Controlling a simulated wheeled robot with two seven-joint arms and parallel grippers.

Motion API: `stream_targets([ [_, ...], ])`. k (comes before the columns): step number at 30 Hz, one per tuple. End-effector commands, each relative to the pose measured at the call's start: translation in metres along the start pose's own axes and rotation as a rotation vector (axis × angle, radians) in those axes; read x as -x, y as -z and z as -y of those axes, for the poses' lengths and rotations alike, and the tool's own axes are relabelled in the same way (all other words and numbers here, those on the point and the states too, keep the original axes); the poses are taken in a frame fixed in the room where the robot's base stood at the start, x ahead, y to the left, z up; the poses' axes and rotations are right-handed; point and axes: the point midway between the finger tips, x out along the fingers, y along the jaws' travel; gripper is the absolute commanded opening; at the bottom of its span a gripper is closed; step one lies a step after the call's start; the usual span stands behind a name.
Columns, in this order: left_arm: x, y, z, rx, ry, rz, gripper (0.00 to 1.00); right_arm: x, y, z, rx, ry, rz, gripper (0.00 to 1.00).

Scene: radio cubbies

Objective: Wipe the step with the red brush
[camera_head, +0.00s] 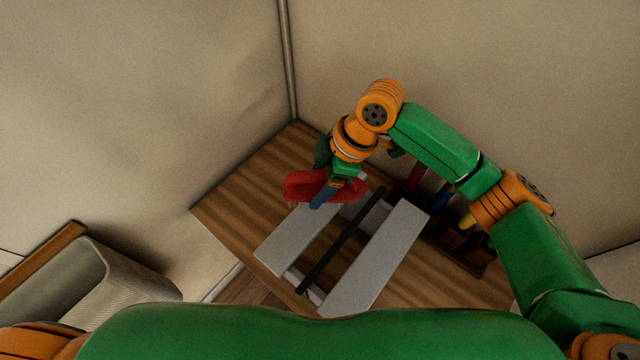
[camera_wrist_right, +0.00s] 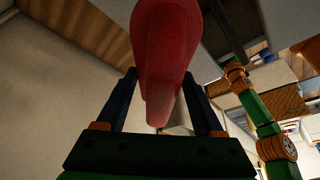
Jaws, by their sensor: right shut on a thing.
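My right gripper (camera_head: 325,193) is shut on the red brush (camera_head: 300,184). In the right wrist view, the red brush (camera_wrist_right: 165,50) runs up between the two dark fingers (camera_wrist_right: 160,100) and hides part of what lies beyond. The step, with two pale grey planks (camera_head: 378,262) and a dark bar between them, stands on a brown wooden top. The brush is over the far end of the step's left plank. I cannot tell whether they touch. My left gripper does not show in the head view.
A dark rack (camera_head: 468,250) with coloured handles stands to the right of the step, partly behind my right arm. Pale walls meet in a corner behind the wooden top (camera_head: 240,208). A grey woven bin (camera_head: 130,280) is at the lower left.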

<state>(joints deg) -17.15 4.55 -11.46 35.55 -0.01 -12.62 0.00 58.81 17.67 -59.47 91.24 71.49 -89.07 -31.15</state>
Motion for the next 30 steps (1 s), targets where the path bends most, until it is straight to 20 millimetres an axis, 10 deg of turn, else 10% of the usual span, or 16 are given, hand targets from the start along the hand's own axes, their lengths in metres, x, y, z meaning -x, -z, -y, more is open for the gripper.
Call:
stream_targets([
  [30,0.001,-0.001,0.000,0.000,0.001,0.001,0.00,0.027,0.015,-0.003,-0.010,-0.004,0.000,0.17],
])
